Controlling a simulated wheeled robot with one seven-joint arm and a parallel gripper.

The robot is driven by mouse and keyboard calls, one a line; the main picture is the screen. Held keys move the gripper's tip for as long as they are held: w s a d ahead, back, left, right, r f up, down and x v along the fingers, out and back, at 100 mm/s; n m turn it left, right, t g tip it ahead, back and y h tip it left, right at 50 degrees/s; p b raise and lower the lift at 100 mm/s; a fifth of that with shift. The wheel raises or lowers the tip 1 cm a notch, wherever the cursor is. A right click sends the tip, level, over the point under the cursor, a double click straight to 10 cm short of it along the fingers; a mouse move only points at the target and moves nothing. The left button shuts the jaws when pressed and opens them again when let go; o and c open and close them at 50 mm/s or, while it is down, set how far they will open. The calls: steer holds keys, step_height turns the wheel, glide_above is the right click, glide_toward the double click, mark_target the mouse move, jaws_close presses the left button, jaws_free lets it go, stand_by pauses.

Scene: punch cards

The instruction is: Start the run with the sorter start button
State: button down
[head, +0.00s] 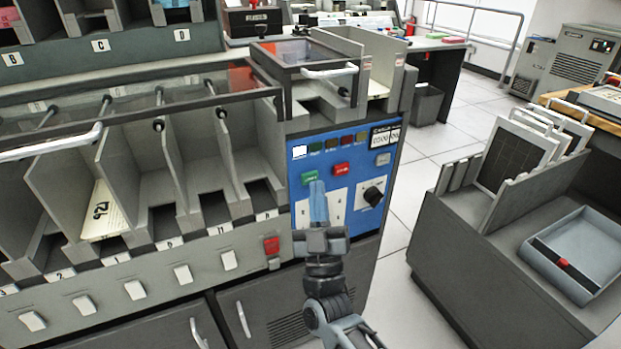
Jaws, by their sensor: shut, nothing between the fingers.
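The sorter's blue control panel (330,150) is on the right end of the grey machine. A green button (309,178), which looks like the start button, is on its left side. A red button (341,169) is to the right of it. My gripper (317,186) is in front of the panel with its fingers together and empty, the tips just below and right of the green button. I cannot tell whether the tips touch it. The green button is mostly uncovered. A white lamp (299,151) is at the panel's upper left.
A black knob (373,196) and a counter (385,138) are on the panel's right. Card pockets (150,190) run to the left, one with a card (101,210). A grey cart (480,230) with a tray (575,250) stands right. Clear floor lies between.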

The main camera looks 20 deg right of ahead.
steer(key=shift+w, duration=0.15)
steer(key=shift+w+b, duration=0.3)
steer(key=shift+b, duration=0.05)
steer(key=shift+w+b, duration=0.3)
steer(key=shift+w, duration=0.15)
stand_by(0.6)
stand_by(0.4)
steer(key=shift+s+p, duration=0.35)
steer(key=shift+s, duration=0.65)
steer(key=shift+s+p, duration=0.9)
steer(key=shift+s, duration=1.5)
